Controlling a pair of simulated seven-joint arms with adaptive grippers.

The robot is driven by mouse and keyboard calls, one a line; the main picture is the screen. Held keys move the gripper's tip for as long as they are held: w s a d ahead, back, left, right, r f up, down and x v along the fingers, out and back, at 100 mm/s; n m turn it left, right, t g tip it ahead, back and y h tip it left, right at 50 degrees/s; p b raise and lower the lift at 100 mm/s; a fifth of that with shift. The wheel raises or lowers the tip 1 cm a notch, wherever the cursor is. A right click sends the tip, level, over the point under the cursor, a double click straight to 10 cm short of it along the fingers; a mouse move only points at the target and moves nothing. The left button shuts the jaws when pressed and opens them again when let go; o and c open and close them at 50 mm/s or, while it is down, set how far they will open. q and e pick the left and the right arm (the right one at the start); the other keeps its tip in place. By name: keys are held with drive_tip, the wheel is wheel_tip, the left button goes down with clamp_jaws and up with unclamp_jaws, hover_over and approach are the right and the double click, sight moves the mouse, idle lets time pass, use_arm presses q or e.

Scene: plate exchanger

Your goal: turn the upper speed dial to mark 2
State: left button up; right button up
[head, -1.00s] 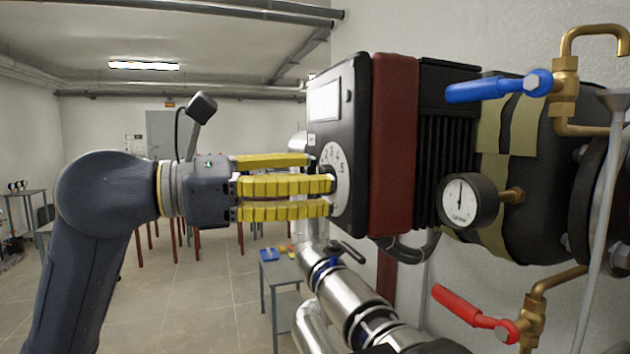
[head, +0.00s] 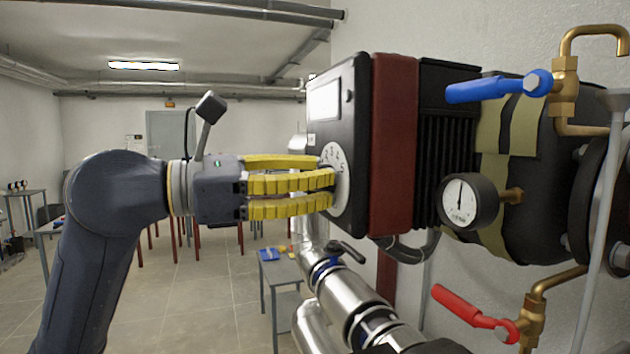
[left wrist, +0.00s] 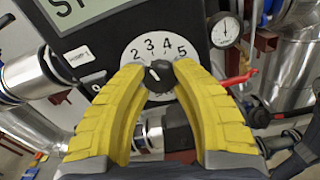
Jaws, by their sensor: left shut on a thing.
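The speed dial has a white round face (head: 341,163) on the front of the black pump control box (head: 350,105). In the left wrist view the dial face (left wrist: 150,44) shows the marks 2, 3, 4 and 5 along its upper edge. The black knob (left wrist: 158,77) sits in its middle. My left gripper (head: 328,187) is at the dial from the left, its yellow fingers bowed and shut on the knob. The fingers hide the lower parts of the face. I cannot tell which mark the knob points to. My right gripper is in neither view.
A blue-handled valve (head: 498,87) and a pressure gauge (head: 467,201) are right of the box. A red-handled valve (head: 475,313) is below them. A steel pipe (head: 345,290) runs under the box. The room left of the dial is open.

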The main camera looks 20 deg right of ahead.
use_arm(q)
clamp_jaws()
drive_tip(key=shift+f+n, duration=0.1)
drive_tip(key=shift+n, duration=1.4)
drive_tip(key=o, duration=1.2)
unclamp_jaws()
drive_tip(key=shift+c, duration=0.2)
